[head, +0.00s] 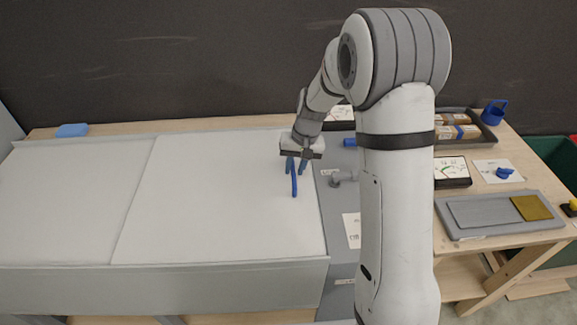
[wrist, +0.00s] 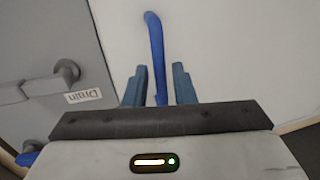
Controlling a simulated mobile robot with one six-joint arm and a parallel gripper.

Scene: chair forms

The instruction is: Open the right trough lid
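The right trough lid (head: 220,195) is a flat pale panel lying shut on the trough. Its blue bar handle (head: 294,184) is near the lid's right edge; it also shows in the wrist view (wrist: 155,45). My gripper (head: 296,166) is over the handle, pointing down. In the wrist view its two blue-grey fingers (wrist: 158,84) are apart, with the handle running between them. Gaps show on both sides of the handle, so it is not clamped. The handle's near end is hidden behind the gripper body.
The left lid (head: 60,200) is shut beside it. A blue block (head: 72,130) lies on the back ledge. Trays and cards occupy the table at right.

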